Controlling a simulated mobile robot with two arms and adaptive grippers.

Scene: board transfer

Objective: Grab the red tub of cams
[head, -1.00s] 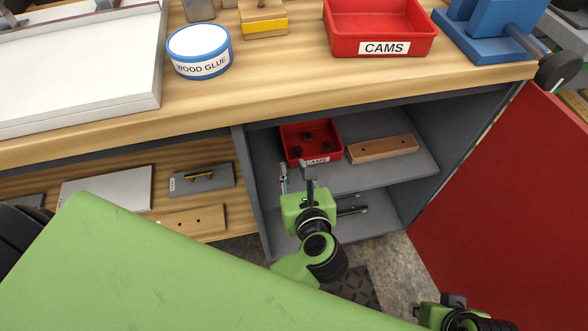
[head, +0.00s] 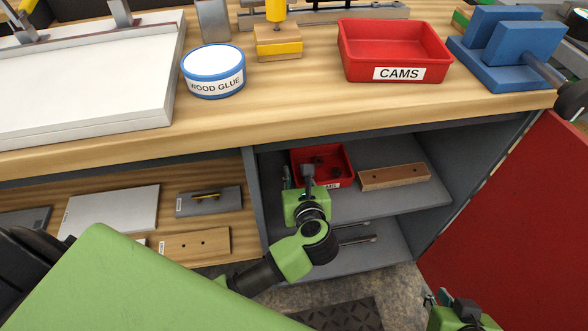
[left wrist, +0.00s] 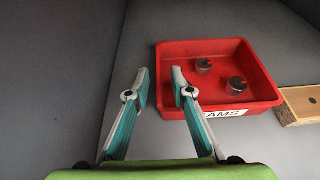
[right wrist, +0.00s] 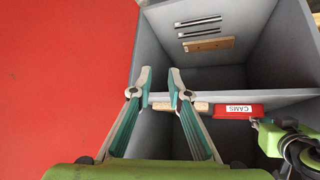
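A red tub marked CAMS (head: 339,158) with dark round cams in it sits on the cabinet's upper shelf, left of a wooden block. My left gripper (head: 308,172) is in front of it and hides part of its front left. In the left wrist view, the tub (left wrist: 210,48) holds two visible metal cams. My left gripper (left wrist: 160,80) is open there, its two fingers either side of the tub's left wall in the picture; contact cannot be told. My right gripper (right wrist: 160,75) is open and empty near the red cabinet door; it also shows low in the head view (head: 448,300).
A larger red CAMS tub (head: 358,71) stands on the bench top, beside a blue fixture (head: 500,75) and a wood glue tub (head: 213,82). The wooden block (head: 395,177) lies right of the shelf tub. The red door (head: 510,220) stands open at right.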

